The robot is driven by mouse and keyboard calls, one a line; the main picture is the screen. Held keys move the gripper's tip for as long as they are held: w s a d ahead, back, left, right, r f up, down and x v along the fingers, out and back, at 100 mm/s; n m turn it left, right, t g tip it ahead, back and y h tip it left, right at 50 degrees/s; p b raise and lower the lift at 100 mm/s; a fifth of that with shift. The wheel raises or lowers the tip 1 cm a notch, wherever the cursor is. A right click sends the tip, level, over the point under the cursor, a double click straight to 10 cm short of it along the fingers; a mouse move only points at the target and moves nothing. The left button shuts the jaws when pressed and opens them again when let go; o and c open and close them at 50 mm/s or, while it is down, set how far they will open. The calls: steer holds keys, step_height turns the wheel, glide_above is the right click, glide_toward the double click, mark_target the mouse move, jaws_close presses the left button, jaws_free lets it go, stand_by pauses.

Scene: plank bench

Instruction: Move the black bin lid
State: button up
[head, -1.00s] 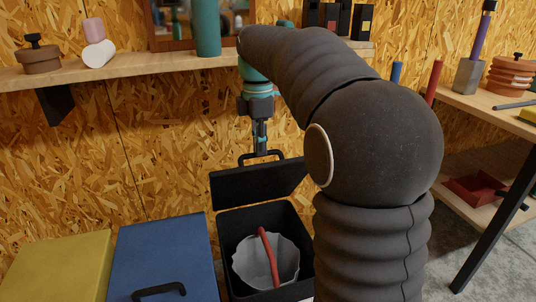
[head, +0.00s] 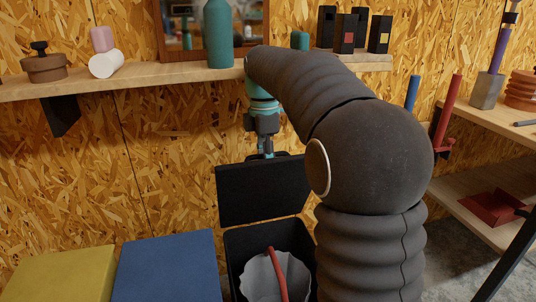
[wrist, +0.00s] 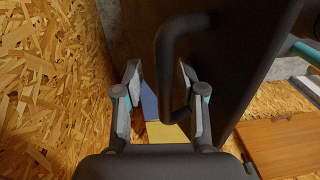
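The black bin lid (head: 262,192) stands raised, close to upright, at the back of the open black bin (head: 236,246). In the wrist view the lid (wrist: 232,60) fills the upper right, with its black loop handle (wrist: 164,58) standing out from it. My gripper (head: 266,154) is at the lid's top edge, partly hidden behind it. In the wrist view my gripper (wrist: 160,90) has its fingers apart, with the handle's lower end between them near the right finger. A gap shows at the left finger. Whether the right finger touches the handle cannot be told.
A grey liner (head: 258,282) and a red item (head: 278,274) are in the bin. Blue (head: 168,262) and yellow (head: 62,276) lids lie to the left. A wall shelf (head: 130,84) with a teal bottle (head: 218,34) runs above. A side bench (head: 480,112) stands right.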

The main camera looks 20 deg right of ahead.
steer(key=shift+s+d+r, duration=0.1)
steer(key=shift+s+r, duration=0.2)
steer(key=shift+r, duration=0.2)
steer(key=shift+s+r, duration=0.3)
steer(key=shift+r, duration=0.2)
step_height(320, 180, up, 11)
steer(key=w, duration=0.1)
steer(key=shift+r, duration=0.2)
